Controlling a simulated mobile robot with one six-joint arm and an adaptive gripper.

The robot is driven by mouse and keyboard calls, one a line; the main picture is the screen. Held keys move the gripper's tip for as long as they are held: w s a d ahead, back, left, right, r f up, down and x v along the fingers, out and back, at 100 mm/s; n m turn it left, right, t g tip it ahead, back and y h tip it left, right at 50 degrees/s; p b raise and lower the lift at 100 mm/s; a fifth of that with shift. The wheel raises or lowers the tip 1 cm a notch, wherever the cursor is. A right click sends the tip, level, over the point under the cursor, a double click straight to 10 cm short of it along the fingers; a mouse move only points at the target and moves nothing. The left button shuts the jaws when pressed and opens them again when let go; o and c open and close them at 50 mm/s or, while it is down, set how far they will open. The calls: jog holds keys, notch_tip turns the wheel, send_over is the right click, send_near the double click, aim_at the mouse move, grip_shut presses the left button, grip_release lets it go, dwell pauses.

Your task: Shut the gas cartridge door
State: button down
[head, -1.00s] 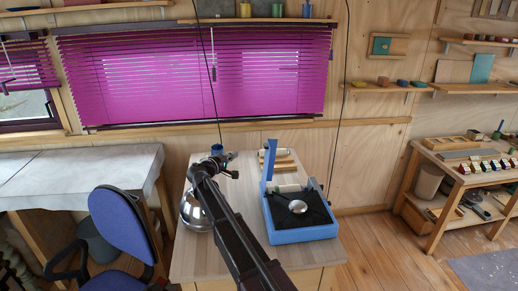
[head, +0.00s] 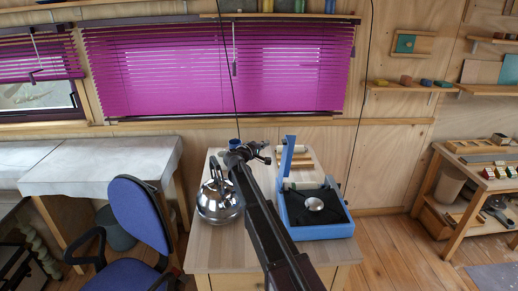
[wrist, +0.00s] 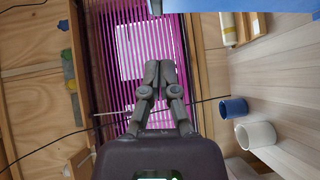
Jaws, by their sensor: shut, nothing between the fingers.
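The blue camping stove (head: 322,233) stands on the right part of the small wooden table, with a black top and a round silver burner. Its gas cartridge door (head: 287,158) is a blue panel standing up at the stove's left side, so it is open. A pale cartridge (head: 307,186) seems to lie behind the burner, partly hidden. My gripper (head: 264,152) is just left of the door's upper part, apparently apart from it. In the wrist view my gripper (wrist: 160,68) is shut and empty, with a blue edge (wrist: 185,5) at the top.
A shiny kettle (head: 218,203) stands left of my arm. A blue mug (wrist: 233,107) and a white cup (wrist: 256,134) stand on the table. A blue chair (head: 138,215) is at the left. Wooden pieces (head: 303,154) lie behind the stove.

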jog(key=shift+w+d+f, duration=0.1)
jog(key=shift+w+d, duration=0.05)
jog(key=shift+d, duration=0.7)
jog(key=shift+w+d+f, duration=0.1)
jog(key=shift+w+d, duration=0.1)
jog(key=shift+d, duration=0.6)
jog(key=shift+w+d+f, duration=0.1)
jog(key=shift+w+d, duration=0.05)
jog(key=shift+d, duration=0.7)
jog(key=shift+a+r, duration=0.1)
